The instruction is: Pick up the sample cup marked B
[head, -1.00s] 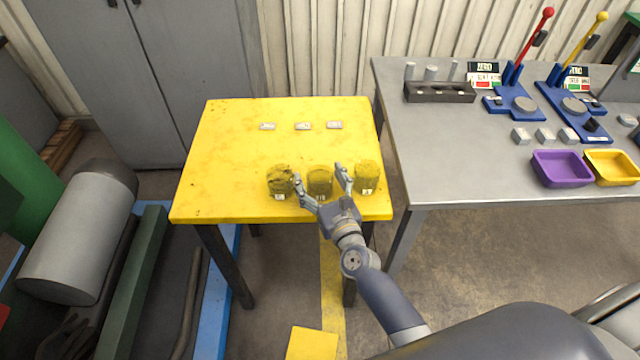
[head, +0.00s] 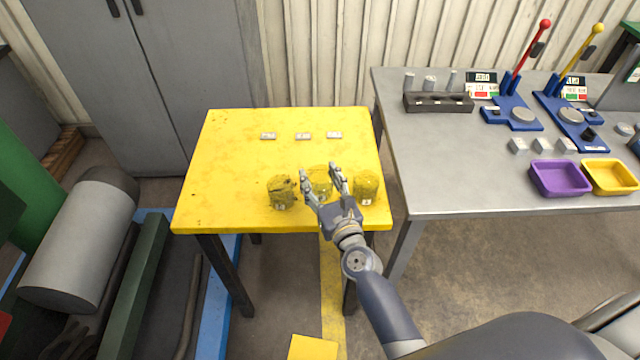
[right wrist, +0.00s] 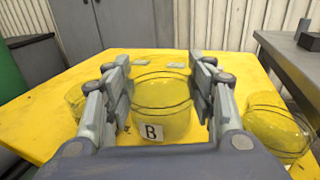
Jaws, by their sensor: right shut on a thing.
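The sample cup marked B (right wrist: 164,106) is a clear yellowish cup with a white label, upright between the fingers of my right gripper in the right wrist view. In the head view it is the middle cup (head: 319,183) of three, partly hidden by the fingers. My right gripper (head: 321,174) is shut on it, one finger on each side. I cannot tell whether its base touches the yellow table (head: 225,165). My left gripper is not in view.
A similar cup (head: 282,192) stands close on the left and another (head: 366,187) close on the right. Several small pale plates, one of them here (head: 303,136), lie farther back. A grey bench (head: 440,160) with trays and levers stands to the right.

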